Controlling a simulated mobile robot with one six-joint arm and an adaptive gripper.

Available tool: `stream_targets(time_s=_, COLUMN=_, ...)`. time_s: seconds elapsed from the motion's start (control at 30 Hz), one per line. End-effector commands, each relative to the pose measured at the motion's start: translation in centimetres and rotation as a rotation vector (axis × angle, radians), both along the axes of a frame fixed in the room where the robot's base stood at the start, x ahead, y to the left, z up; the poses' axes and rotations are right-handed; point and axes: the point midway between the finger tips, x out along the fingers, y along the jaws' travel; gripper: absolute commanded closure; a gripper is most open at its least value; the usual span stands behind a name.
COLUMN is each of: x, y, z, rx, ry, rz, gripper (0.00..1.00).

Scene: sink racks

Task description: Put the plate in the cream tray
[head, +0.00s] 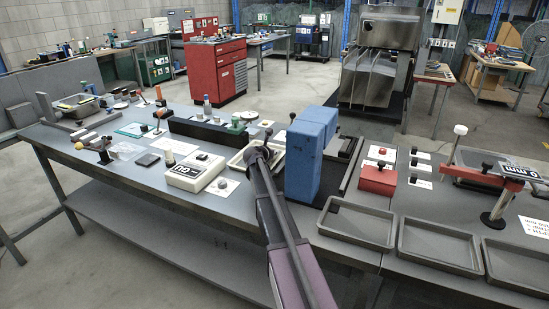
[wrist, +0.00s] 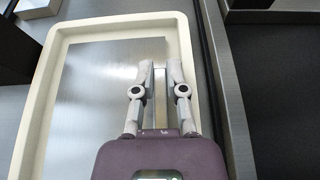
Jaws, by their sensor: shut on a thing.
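The cream tray (wrist: 183,22) fills much of the wrist view, with its raised pale rim around a grey area. In the head view the cream tray (head: 236,163) shows partly behind my arm. The plate (wrist: 105,90) appears as a flat, shiny grey sheet inside the tray's outline. Its right side reaches my fingers. My gripper (wrist: 160,75) is over the tray, shut on the plate near that side. In the head view my gripper (head: 262,153) is small and its grip is hidden. I cannot tell whether the plate touches the tray floor.
Tall blue blocks (head: 303,165) stand just right of my arm. A white box with a display (head: 195,172) is to the left. Empty grey trays (head: 355,222) line the front right of the bench. A long black block (head: 210,132) lies behind.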

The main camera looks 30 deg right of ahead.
Motion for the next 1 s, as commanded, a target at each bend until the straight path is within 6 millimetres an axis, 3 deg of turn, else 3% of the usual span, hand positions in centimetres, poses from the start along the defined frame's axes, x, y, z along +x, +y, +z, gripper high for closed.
stream_targets(time_s=0.47, x=0.03, y=0.06, z=-0.49, rx=0.0, ry=0.0, rz=0.001, gripper=1.0)
stream_targets(time_s=0.5, x=0.02, y=0.06, z=-0.55, rx=0.0, ry=0.0, rz=0.001, gripper=0.8)
stream_targets(time_s=0.6, x=0.02, y=0.07, z=-0.49, rx=0.0, ry=0.0, rz=0.001, gripper=0.51)
stream_targets(time_s=1.0, x=0.03, y=0.08, z=-0.45, rx=0.0, ry=0.0, rz=0.001, gripper=0.49)
